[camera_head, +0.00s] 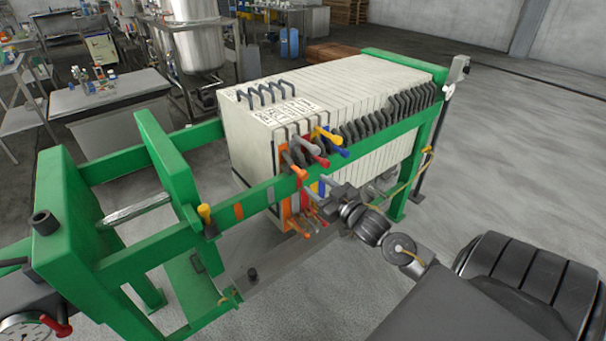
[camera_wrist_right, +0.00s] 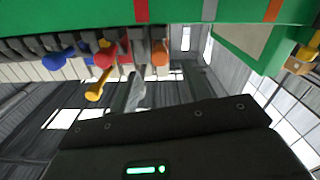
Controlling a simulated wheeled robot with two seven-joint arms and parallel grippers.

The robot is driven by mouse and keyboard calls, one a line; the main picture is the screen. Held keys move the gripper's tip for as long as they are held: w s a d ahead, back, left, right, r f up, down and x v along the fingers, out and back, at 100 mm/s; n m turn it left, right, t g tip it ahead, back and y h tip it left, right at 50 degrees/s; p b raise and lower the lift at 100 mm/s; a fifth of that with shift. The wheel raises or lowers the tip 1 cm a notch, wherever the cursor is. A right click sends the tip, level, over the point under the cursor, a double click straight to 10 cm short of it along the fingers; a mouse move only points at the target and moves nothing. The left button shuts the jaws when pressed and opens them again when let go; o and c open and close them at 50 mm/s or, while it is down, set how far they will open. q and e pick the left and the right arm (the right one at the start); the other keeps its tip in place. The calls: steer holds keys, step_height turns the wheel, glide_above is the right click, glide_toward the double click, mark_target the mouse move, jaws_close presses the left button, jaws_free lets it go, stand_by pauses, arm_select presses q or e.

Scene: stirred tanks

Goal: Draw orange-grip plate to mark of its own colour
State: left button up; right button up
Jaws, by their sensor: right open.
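The orange grip (camera_head: 299,172) juts from the frontmost plate of the white plate pack, over the near green rail. It also shows in the wrist view (camera_wrist_right: 160,52). An orange mark (camera_head: 239,211) is on the near rail to the left, apart from the grip; the wrist view shows it too (camera_wrist_right: 272,10). My right gripper (camera_head: 325,191) is open, outside the near rail, below and to the right of the orange grip. It appears apart from the grip. Its fingertips are hard to make out. My left gripper is not in view.
Grey (camera_head: 308,143), red (camera_head: 321,161), yellow (camera_head: 331,136) and blue (camera_head: 340,152) grips crowd close behind the orange one. A grey mark (camera_head: 270,195) lies between pack and orange mark. The frame is open between the pack and the green crosspiece (camera_head: 168,160).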

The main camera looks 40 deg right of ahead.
mark_target(306, 177)
steer(key=w+p, duration=0.1)
steer(key=w, duration=0.6)
steer(key=shift+w+d, duration=0.1)
steer(key=shift+w, duration=0.2)
jaws_close()
